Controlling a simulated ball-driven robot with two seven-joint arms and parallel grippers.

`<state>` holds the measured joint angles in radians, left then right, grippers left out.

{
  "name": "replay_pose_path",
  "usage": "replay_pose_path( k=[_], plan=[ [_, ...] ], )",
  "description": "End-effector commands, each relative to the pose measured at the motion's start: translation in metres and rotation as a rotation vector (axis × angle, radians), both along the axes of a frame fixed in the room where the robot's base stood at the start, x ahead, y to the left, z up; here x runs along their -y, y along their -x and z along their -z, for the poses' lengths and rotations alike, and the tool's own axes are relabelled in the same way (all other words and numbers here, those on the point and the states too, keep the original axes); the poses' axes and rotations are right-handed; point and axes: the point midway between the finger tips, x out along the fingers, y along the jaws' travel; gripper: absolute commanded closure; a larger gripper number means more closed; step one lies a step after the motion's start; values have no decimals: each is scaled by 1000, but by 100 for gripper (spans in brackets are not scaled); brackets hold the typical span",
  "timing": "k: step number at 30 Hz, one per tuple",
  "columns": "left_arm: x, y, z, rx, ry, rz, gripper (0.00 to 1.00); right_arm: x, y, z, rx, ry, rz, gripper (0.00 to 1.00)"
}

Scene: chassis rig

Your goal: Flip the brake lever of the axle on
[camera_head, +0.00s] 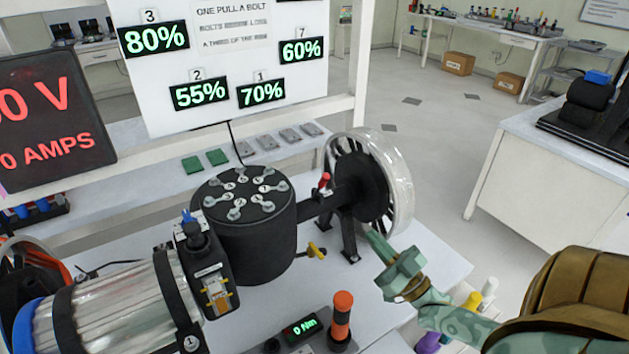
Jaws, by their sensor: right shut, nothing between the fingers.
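The axle (318,205) is a dark horizontal shaft running from the black bolted drum (250,235) to a spoked wheel with a clear rim (400,190). A small red-tipped lever (323,184) stands up on the axle, close to the wheel; it looks like the brake lever. A yellow-handled part (316,250) sticks out low beside the drum. My right gripper (372,240) is pale green, shut and empty. Its tips are just below the wheel, beside the black stand foot, apart from the red-tipped lever. My left gripper is not in view.
A ribbed silver motor (125,305) lies at the lower left. A tool with an orange handle (342,318) and a "0 Nm" display stands at the front of the white table. A sign board (225,60) rises behind the drum. Bare tabletop shows around the wheel stand.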

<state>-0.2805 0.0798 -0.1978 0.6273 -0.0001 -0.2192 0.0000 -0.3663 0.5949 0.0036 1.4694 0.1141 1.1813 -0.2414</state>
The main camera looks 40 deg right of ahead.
Motion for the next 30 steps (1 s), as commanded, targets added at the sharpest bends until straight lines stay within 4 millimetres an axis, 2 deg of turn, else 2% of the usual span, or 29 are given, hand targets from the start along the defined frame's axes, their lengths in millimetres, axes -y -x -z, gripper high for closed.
replay_pose_path(
  k=[7, 14, 20, 30],
  plan=[
    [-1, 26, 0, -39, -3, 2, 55, 0, 0, 0, -1, 0, 0, 100],
    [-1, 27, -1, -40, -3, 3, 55, 0, -4, -2, 1, 0, 0, 100],
    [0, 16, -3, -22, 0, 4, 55, -3, -30, -17, 4, 1, -1, 100],
    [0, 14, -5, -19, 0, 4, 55, -10, -93, -49, 3, 1, 0, 100]
  ],
)
